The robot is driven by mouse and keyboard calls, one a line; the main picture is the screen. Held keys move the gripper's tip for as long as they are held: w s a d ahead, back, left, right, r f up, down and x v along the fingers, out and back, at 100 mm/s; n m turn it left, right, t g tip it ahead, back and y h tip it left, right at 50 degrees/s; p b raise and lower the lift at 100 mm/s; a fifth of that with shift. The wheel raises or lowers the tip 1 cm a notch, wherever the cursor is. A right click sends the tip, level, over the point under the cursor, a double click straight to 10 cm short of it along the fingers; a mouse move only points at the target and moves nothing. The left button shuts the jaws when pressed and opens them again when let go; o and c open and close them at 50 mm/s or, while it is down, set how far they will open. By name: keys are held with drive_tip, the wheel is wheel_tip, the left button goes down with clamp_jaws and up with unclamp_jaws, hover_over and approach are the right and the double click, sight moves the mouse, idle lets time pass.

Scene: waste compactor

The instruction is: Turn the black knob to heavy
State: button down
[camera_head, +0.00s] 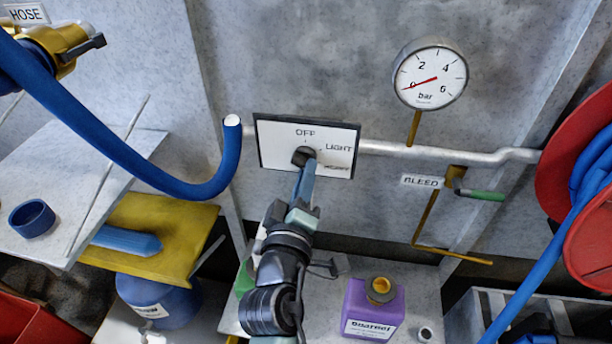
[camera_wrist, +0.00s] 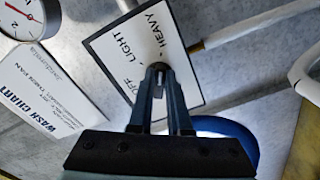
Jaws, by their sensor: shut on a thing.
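The black knob (camera_head: 302,155) sits on a white panel (camera_head: 275,150) with a dark edge, fixed to the grey wall. The panel reads OFF above the knob, LIGHT to its right, and a partly hidden word at the lower right. In the wrist view the panel (camera_wrist: 185,65) shows OFF, LIGHT and HEAVY, and the knob (camera_wrist: 157,68) lies between the fingertips. My gripper (camera_head: 306,170) reaches the panel from below and is shut on the knob; its two fingers (camera_wrist: 159,88) straddle it. The fingers hide most of the knob, so I cannot tell its pointed setting.
A pressure gauge (camera_head: 431,77) hangs at the upper right. A blue hose (camera_head: 130,155) curves close to the panel's left. A purple jug (camera_head: 373,308) stands below. A red reel (camera_head: 570,150) is at right.

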drive_tip(key=c, duration=0.9)
unclamp_jaws()
drive_tip(key=shift+o, duration=0.2)
drive_tip(key=s+a+b, duration=0.1)
drive_tip(key=s+a, duration=0.1)
drive_tip(key=s, duration=1)
drive_tip(key=shift+s+a+b, duration=0.3)
drive_tip(key=shift+s, duration=0.1)
